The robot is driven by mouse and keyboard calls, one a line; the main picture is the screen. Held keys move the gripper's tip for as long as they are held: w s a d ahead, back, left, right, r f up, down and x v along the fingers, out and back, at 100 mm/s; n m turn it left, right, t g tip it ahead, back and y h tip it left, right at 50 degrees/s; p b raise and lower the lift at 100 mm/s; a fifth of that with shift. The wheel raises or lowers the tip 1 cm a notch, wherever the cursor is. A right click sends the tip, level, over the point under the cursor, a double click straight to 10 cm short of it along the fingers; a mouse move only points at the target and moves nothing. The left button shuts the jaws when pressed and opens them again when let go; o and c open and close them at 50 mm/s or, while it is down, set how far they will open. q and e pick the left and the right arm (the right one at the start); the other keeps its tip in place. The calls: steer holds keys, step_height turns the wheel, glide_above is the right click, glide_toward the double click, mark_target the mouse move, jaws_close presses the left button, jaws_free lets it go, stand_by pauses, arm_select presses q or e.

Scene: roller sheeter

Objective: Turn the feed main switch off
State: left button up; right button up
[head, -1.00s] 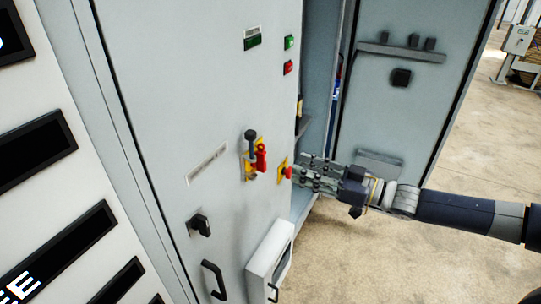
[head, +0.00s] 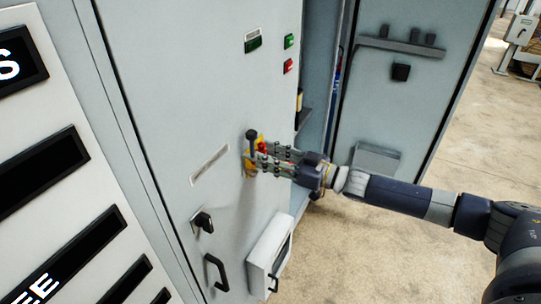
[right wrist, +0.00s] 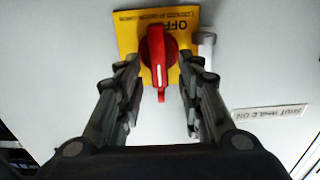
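The feed main switch is a red rotary handle (right wrist: 158,62) on a yellow plate (right wrist: 127,30), on the grey cabinet door. In the right wrist view its white pointer line runs along the picture's vertical, and "OFF" shows upside down on the plate. My right gripper (right wrist: 158,88) is open, with one finger on either side of the red handle; whether they touch it I cannot tell. In the head view my right gripper (head: 258,161) is at the switch and covers much of it, with a bit of red (head: 262,147) showing. My left gripper is not in view.
Green (head: 289,41) and red (head: 288,66) buttons are above. A black latch (head: 203,222), a handle (head: 215,273) and a white box (head: 270,252) are below. An open cabinet door (head: 390,110) stands behind my right arm.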

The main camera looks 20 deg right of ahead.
jaws_close()
steer(key=shift+n, duration=0.3)
steer(key=shift+s+a+f+n+b, duration=0.3)
steer(key=shift+n+b, duration=0.9)
steer(key=shift+n, duration=1.65)
steer(key=shift+s+a+f+n+b, duration=0.15)
steer(key=shift+f+n+b, duration=0.2)
steer(key=shift+n+b, duration=1.75)
steer(key=shift+s+a+f+n+b, duration=0.25)
steer(key=shift+f+n+b, duration=0.1)
steer(key=shift+n, duration=3.3)
jaws_free()
